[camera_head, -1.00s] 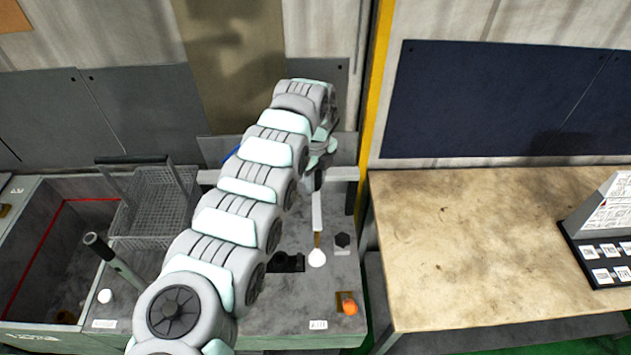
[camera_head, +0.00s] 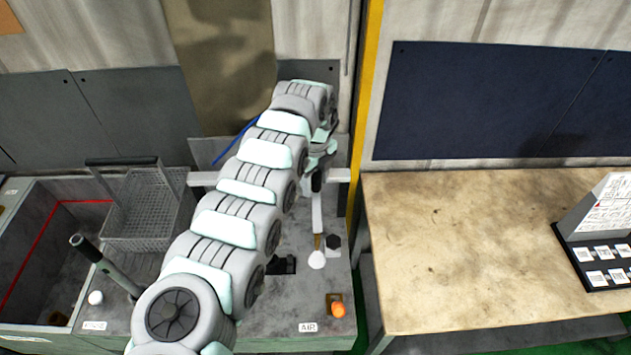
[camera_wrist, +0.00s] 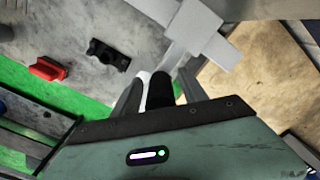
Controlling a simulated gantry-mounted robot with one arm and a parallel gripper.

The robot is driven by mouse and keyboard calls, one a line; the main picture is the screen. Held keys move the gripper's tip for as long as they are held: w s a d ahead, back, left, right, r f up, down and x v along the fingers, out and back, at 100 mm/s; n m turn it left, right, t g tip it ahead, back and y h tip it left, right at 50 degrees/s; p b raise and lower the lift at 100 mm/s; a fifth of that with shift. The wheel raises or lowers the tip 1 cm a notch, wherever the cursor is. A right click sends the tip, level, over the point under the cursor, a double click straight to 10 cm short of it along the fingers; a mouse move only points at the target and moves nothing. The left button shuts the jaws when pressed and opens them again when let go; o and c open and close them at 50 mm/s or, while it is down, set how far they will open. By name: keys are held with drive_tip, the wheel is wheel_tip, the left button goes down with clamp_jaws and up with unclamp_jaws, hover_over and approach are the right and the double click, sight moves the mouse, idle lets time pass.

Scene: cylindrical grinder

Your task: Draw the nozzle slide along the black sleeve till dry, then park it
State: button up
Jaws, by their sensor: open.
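The nozzle slide has a pale arm (camera_head: 318,213) that runs forward over the grey bench from a rail. It ends in a short brass-coloured piece and a white round tip (camera_head: 317,260). In the wrist view its grey cross-shaped body (camera_wrist: 186,37) lies just beyond my fingertips. My gripper (camera_wrist: 164,86) is open, with one finger on each side of a black cylinder (camera_wrist: 160,92) that looks like the black sleeve. A white piece shows beside it. Contact cannot be told. In the head view my arm hides much of the gripper.
The pale rail (camera_head: 203,179) crosses the bench's back. A black block (camera_head: 283,265), a dark hexagonal knob (camera_head: 333,241) and an orange knob (camera_head: 338,310) are on the bench. A wire basket (camera_head: 145,205) stands left.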

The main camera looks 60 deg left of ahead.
drive_tip(key=shift+r, duration=0.1)
wheel_tip(320, 180, up, 11)
drive_tip(key=b, duration=0.2)
drive_tip(key=shift+b, duration=0.35)
drive_tip(key=shift+f, duration=0.2)
drive_tip(key=n, duration=0.2)
drive_tip(key=shift+n, duration=0.3)
drive_tip(key=n+p, duration=0.1)
drive_tip(key=n, duration=0.3)
drive_tip(key=shift+r, duration=0.1)
drive_tip(key=n, duration=0.4)
drive_tip(key=shift+d, duration=0.1)
drive_tip(key=shift+f, duration=0.35)
wheel_tip(320, 180, down, 10)
drive_tip(key=p, duration=0.3)
drive_tip(key=shift+f, duration=0.15)
